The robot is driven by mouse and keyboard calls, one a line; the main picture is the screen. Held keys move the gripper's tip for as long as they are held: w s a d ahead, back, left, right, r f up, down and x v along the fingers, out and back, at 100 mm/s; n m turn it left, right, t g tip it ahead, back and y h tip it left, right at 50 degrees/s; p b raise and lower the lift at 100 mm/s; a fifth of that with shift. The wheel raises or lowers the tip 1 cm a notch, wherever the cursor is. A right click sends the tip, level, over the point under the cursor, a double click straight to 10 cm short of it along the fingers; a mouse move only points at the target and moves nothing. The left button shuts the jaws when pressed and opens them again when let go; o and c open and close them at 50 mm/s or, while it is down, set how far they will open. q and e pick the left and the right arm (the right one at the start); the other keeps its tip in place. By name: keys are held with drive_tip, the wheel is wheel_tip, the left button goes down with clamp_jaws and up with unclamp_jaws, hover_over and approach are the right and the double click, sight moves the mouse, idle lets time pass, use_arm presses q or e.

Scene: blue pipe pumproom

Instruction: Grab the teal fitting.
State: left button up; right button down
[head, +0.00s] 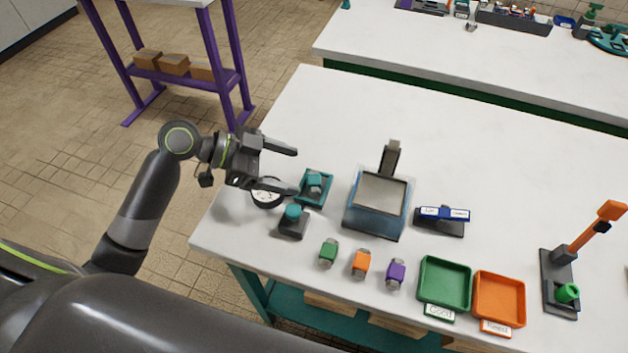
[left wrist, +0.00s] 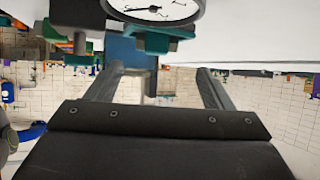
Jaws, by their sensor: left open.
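The teal fitting (head: 314,183) sits in a small square teal tray (head: 326,199) near the left part of the white table. My left gripper (head: 297,169) is open and empty, just left of the fitting and above the table. Its lower finger overlaps the view near the tray's left edge; I cannot tell the exact height gap. In the left wrist view the open fingers (left wrist: 160,82) have nothing between them that I can tell is held. The fitting is not clearly distinguishable there. My right gripper is not in view.
A round gauge (head: 267,193) and a dark block with a teal knob (head: 293,222) stand close below the gripper. A blue-sided machine (head: 376,205) stands right of the tray. Green (head: 329,251), orange (head: 361,263) and purple (head: 396,273) parts line the front. The table's back is clear.

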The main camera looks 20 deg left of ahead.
sight(310, 179)
use_arm(q)
drive_tip(key=shift+s+p+x, duration=0.15)
drive_tip(key=shift+x, duration=1.15)
drive_tip(key=shift+s+p+x, duration=0.1)
drive_tip(key=shift+p+x, duration=0.05)
drive_tip(key=shift+x, duration=1.15)
drive_tip(key=shift+f, duration=0.2)
drive_tip(key=c, duration=1.2)
